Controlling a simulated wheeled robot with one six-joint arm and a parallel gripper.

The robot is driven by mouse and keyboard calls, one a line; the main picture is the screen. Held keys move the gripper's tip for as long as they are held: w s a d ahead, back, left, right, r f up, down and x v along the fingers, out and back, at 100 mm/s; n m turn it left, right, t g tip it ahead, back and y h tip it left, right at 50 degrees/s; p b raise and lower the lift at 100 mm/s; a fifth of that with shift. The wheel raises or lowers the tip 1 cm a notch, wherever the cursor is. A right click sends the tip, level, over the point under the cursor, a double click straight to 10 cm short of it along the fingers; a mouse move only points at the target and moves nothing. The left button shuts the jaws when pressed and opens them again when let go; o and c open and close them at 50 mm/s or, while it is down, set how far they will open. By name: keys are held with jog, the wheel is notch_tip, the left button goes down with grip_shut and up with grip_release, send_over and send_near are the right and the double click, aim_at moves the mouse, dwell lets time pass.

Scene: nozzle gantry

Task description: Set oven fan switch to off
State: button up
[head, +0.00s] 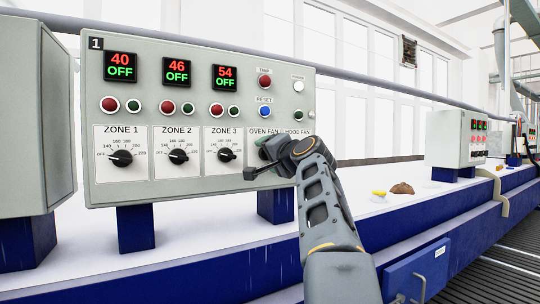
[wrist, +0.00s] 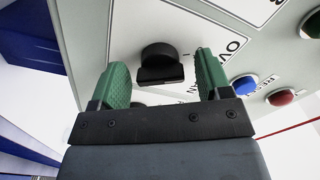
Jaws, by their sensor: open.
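The oven fan switch (wrist: 160,58) is a black round knob with a raised bar, on the panel beneath the partly covered OVEN FAN label. In the wrist view it lies between the two green fingertips of my gripper (wrist: 163,77), with a gap on each side. The fingers are spread and hold nothing. In the head view my gripper (head: 262,160) is in front of the oven fan part of the control panel (head: 150,65), and my arm hides the switch there. The switch's exact setting cannot be read.
Zone knobs (head: 178,156) are left of my gripper. The blue reset button (head: 265,111) and red trip button (head: 265,81) are above it. The HOOD FAN label is just right, its switch hidden by my arm. A smaller panel (head: 455,139) stands farther right.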

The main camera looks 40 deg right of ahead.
jog(key=s+a+b, duration=0.1)
jog(key=s+b, duration=0.3)
jog(key=s, duration=0.9)
jog(key=shift+s+a, duration=0.35)
jog(key=shift+a, duration=0.05)
